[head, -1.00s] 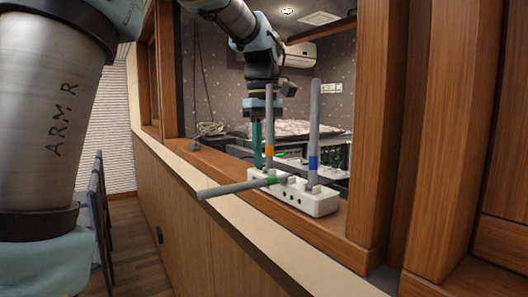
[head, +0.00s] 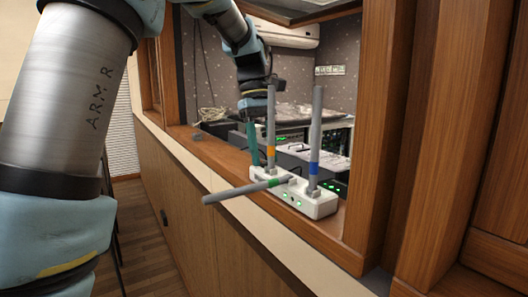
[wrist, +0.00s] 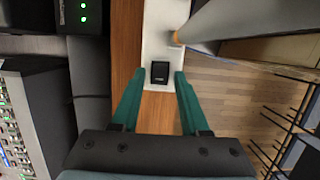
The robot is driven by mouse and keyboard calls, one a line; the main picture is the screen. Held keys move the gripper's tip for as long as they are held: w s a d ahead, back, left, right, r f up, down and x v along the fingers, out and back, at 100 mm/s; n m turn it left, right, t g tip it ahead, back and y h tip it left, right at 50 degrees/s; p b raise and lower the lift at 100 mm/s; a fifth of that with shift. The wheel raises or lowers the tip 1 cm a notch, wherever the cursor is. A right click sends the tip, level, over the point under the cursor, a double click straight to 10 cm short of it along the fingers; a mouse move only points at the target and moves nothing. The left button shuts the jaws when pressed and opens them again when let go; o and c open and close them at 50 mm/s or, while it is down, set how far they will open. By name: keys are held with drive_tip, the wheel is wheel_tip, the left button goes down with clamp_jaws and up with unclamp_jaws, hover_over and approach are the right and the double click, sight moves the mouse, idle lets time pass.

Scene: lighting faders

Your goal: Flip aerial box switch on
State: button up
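The white aerial box (head: 318,206) sits on the wooden window sill and carries grey aerials with orange, blue and green bands. Two aerials stand upright and the green-banded one sticks out sideways to the left. In the wrist view, the black rocker switch (wrist: 160,72) is on the near end of the white box (wrist: 160,35). My gripper (wrist: 159,75) is open, its teal fingers on either side of that end. In the head view my gripper (head: 253,150) is at the box's left end; contact cannot be told.
The grey aerial (wrist: 235,20) crosses the upper right of the wrist view. A wooden window post (head: 383,130) stands right of the box. Mixing gear (wrist: 22,120) lies on the inner side of the sill (head: 222,157). Open floor shows on the outer side.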

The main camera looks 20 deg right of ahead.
drive_tip(key=shift+o, duration=0.4)
drive_tip(key=shift+r, duration=0.1)
drive_tip(key=v, duration=1)
drive_tip(key=shift+r, duration=0.35)
drive_tip(key=shift+w+a+f, duration=0.1)
drive_tip(key=w+a+f+t, duration=0.3)
drive_tip(key=a+f, duration=1.4)
drive_tip(key=s+a+f+m+t, duration=0.1)
drive_tip(key=s+a+f+m, duration=0.2)
drive_tip(key=s+a+f, duration=0.6)
drive_tip(key=a+f, duration=0.3)
drive_tip(key=shift+s+a+t, duration=0.25)
drive_tip(key=shift+s+t, duration=0.05)
drive_tip(key=shift+s, duration=0.1)
